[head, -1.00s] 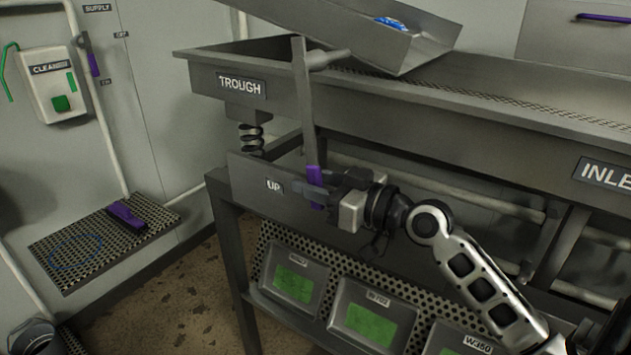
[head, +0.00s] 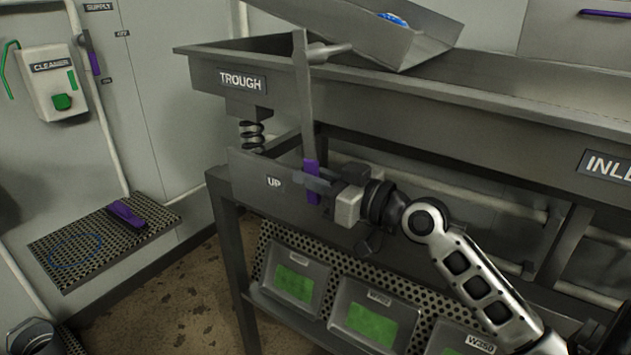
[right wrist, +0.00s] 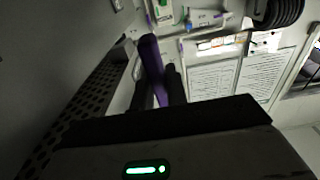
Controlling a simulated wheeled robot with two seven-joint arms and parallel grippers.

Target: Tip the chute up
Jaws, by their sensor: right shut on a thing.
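The chute (head: 425,47) is a grey metal tray at the top of the head view, sloping down to the right over the trough (head: 450,102). A blue item (head: 393,19) shows inside it, partly hidden by its near wall. A grey lever (head: 304,105) with a purple grip (head: 312,182) stands nearly upright at the front of the trough, beside the "UP" label (head: 273,182). My right gripper (head: 318,186) is shut on the purple grip. The right wrist view also shows the purple grip (right wrist: 153,68) between the dark fingers. My left gripper is not in view.
Several bins with green panels (head: 373,320) stand under the trough frame. A spring (head: 252,135) sits under the trough's left end. A cleaner box (head: 57,88) and a supply lever (head: 91,55) are on the left wall. A perforated step (head: 75,262) lies below them.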

